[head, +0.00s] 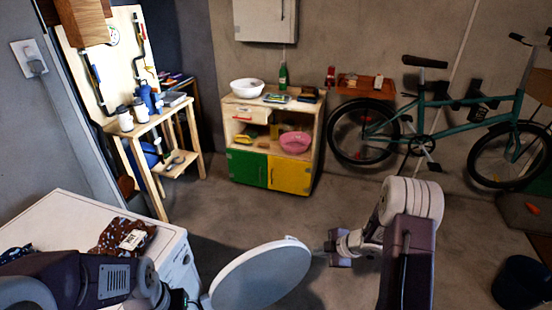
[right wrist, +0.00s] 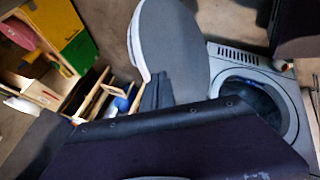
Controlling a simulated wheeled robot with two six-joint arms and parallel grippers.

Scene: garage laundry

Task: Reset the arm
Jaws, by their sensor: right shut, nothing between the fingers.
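My right gripper (head: 328,254) is shut and empty in the head view. It is in the air over the floor, just right of a round pale panel (head: 258,277); I cannot tell whether they touch. The panel also shows in the right wrist view (right wrist: 180,48), beside a front-loading washer (right wrist: 222,62). It looks like the washer's door standing open. My left arm (head: 85,278) crosses the lower left corner, in front of the white washer top (head: 62,212). Its gripper end is mostly cut off or hidden at the bottom edge, so its jaws are unclear.
A brown spotted cloth (head: 122,238) lies on the washer top. A wooden workbench (head: 165,122) stands at the left. A low cabinet (head: 238,115) with green and yellow doors is at the back. A teal bicycle (head: 450,112) leans at the right. The middle floor is clear.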

